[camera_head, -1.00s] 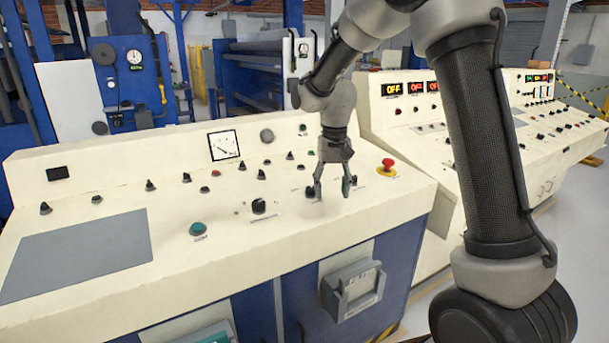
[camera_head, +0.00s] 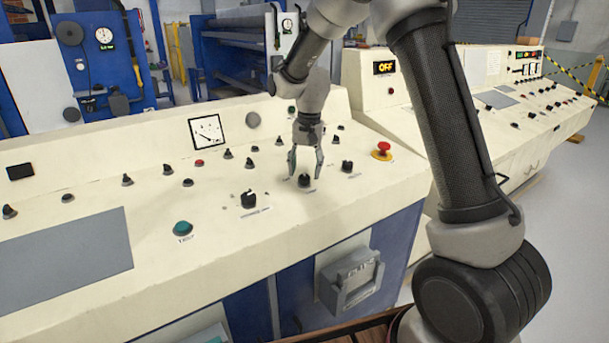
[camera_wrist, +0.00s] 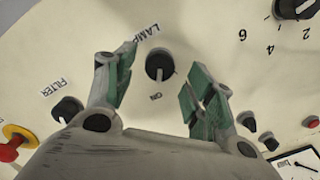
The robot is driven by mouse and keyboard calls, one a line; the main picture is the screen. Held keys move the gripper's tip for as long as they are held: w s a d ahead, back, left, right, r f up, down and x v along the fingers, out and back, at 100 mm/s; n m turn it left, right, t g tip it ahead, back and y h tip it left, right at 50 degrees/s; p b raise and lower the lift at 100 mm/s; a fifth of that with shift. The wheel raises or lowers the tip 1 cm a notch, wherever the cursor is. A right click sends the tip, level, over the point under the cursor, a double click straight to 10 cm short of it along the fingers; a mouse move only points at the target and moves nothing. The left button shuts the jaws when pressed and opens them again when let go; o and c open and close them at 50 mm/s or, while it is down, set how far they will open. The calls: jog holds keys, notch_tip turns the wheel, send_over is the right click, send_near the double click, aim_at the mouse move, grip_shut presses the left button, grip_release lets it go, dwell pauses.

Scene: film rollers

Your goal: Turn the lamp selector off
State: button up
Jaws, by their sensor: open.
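The lamp selector is a small black knob on the cream console; in the wrist view it (camera_wrist: 159,65) shows beside the printed word LAMP, with ON printed below it. A light mark on the knob's lower side faces ON. In the head view the lamp knob (camera_head: 305,181) is on the console's right part. My gripper (camera_head: 306,170) points down over it, open, with a finger on either side. In the wrist view my gripper (camera_wrist: 159,92) frames the knob with clear gaps; I see no contact.
The FILTER knob (camera_head: 347,167) is close on the right, with a red mushroom button (camera_head: 382,150) beyond. A larger dial knob (camera_head: 248,200) and a green button (camera_head: 183,228) are to the left. A second console (camera_head: 510,100) stands at the right.

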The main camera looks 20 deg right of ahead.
jog(key=shift+a+f, duration=0.1)
jog(key=shift+f, duration=1.25)
jog(key=c, duration=1)
jog(key=shift+n, duration=0.4)
jog(key=n, duration=0.5)
jog(key=shift+h, duration=0.3)
jog(key=n, duration=0.6)
jog(key=shift+w, duration=0.1)
